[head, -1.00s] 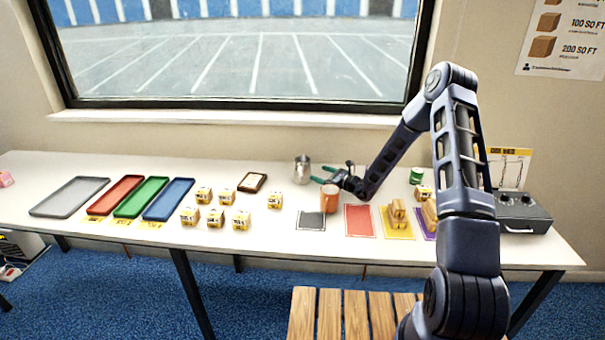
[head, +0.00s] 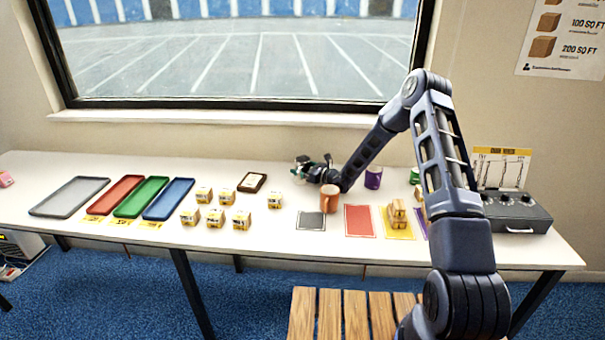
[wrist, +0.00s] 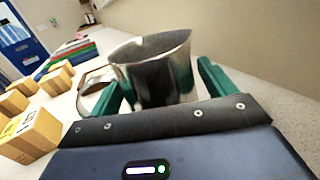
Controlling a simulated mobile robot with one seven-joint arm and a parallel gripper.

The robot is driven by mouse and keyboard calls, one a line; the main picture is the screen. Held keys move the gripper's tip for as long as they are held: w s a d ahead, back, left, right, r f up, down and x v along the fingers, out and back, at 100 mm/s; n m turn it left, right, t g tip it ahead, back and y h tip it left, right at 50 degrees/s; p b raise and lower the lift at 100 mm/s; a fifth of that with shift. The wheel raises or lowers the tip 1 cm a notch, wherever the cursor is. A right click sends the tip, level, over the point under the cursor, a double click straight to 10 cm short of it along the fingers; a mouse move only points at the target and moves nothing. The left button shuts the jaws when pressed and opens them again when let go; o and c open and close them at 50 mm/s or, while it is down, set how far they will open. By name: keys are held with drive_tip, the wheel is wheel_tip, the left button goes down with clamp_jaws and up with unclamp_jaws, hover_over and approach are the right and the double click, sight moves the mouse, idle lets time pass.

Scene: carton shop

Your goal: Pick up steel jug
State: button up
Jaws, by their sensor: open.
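The steel jug (wrist: 160,75) stands upright on the white table and fills the middle of the wrist view, its handle toward the left. In the head view the jug (head: 300,162) is mostly hidden behind my gripper. My gripper (head: 304,166) is open, with its green fingers on either side of the jug. In the wrist view the gripper (wrist: 163,88) has the left finger by the handle side and the right finger by the jug's right wall. I cannot tell whether either finger touches the jug.
A brown mug (head: 330,199) stands just in front of my gripper, and a purple mug (head: 373,177) stands to its right. Several small cartons (head: 215,218) and a framed card (head: 252,182) lie to the left. Coloured trays (head: 168,199) lie farther left.

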drive_tip(key=c, duration=1)
drive_tip(key=shift+r, duration=0.2)
